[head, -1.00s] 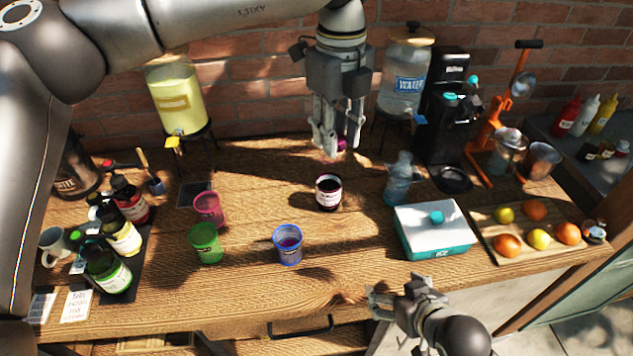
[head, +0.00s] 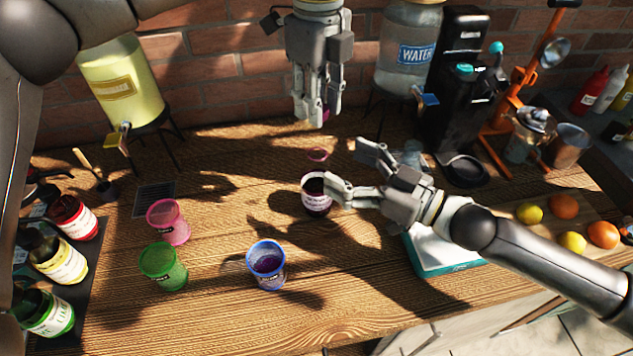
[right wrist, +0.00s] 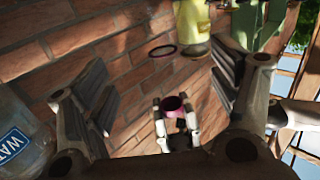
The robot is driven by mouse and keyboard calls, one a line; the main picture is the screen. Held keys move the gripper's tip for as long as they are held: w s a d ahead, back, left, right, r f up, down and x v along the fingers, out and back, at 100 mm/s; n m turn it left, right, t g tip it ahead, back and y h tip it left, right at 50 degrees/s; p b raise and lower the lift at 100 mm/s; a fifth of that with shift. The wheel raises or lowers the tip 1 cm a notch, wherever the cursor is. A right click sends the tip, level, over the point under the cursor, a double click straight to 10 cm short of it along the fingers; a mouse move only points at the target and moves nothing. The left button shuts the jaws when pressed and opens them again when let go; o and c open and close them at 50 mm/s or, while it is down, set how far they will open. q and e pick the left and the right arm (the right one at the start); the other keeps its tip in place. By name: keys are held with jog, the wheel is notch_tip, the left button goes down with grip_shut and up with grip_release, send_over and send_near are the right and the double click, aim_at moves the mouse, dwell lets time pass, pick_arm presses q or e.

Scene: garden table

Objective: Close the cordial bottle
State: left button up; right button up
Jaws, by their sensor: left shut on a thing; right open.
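The cordial bottle (head: 316,196), with dark liquid and a pale label, stands upright on the table. A thin pink ring (head: 318,155) shows above it, apparently its open rim; the clear upper part is hard to make out. My left gripper (head: 316,120) is shut on a small pink-purple cap (head: 326,114), high above and behind the bottle. The cap also shows in the right wrist view (right wrist: 174,103). My right gripper (head: 350,170) is open just right of the bottle, one fingertip overlapping its edge in the head view. I cannot tell whether they touch.
Pink (head: 168,222), green (head: 163,267) and blue (head: 266,266) cups stand left and in front of the bottle. The water dispenser (head: 408,50) and black machine (head: 465,110) stand behind right. A teal box (head: 447,262) lies partly under my right arm.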

aim_at(316, 179)
pick_arm(q)
jog(key=shift+s+r, duration=0.15)
jog(key=shift+s, duration=0.2)
pick_arm(e)
jog(key=shift+s+d+r, duration=0.1)
jog(key=shift+s+r, duration=0.2)
pick_arm(q)
jog(key=shift+w, duration=0.15)
pick_arm(e)
jog(key=shift+w+f, duration=0.15)
jog(key=shift+f, duration=0.35)
notch_tip(316, 179, down, 8)
jog(key=shift+r, duration=0.25)
pick_arm(q)
jog(key=shift+a, duration=0.15)
pick_arm(e)
jog(key=x, duration=0.7)
jog(key=shift+r, duration=0.2)
jog(key=shift+w+a, duration=0.1)
jog(key=shift+a, duration=0.15)
